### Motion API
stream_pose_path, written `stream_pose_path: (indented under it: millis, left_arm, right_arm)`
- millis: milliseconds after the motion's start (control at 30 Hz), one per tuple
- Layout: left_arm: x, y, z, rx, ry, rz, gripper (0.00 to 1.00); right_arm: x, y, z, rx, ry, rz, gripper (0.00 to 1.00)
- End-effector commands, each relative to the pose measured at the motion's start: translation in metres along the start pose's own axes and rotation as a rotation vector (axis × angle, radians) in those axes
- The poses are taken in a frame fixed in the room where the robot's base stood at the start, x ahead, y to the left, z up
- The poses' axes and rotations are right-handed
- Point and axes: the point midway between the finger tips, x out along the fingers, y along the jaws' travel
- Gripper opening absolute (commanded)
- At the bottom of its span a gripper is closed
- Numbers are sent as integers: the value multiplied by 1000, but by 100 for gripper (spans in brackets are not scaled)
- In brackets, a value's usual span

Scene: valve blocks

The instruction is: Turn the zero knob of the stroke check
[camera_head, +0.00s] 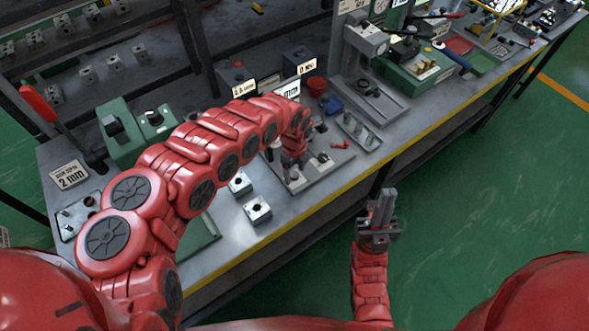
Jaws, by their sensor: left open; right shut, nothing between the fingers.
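My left gripper (293,174) points down at a small grey plate on the bench, its arm arching in from the left. Its fingers are small here and partly merge with the parts below; I see nothing clearly held. My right gripper (385,205) points up in front of the bench edge, fingers together and empty. I cannot surely tell which device is the stroke check. A grey stand (386,102) with a column and head block (367,39) stands at the back right, with a round dial (381,6) above it. No zero knob can be made out.
A green box (121,132) and a red-handled lever (38,103) stand at the left. Dark boxes (298,61), a red cup (316,86) and a green machine (420,70) stand further back. The green floor at right is clear.

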Motion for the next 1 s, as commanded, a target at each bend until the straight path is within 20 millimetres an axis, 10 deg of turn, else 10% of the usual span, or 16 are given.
stream_pose_path:
  millis: [267,833,1000]
  left_arm:
    - [-23,-1,2,0,-3,-3,69]
    - [-162,0,0,1,-2,1,69]
    - [-174,0,0,0,0,1,69]
  right_arm:
    - [-4,0,1,0,0,0,0]
    - [-6,0,1,0,0,0,0]
    - [2,0,0,0,0,0,0]
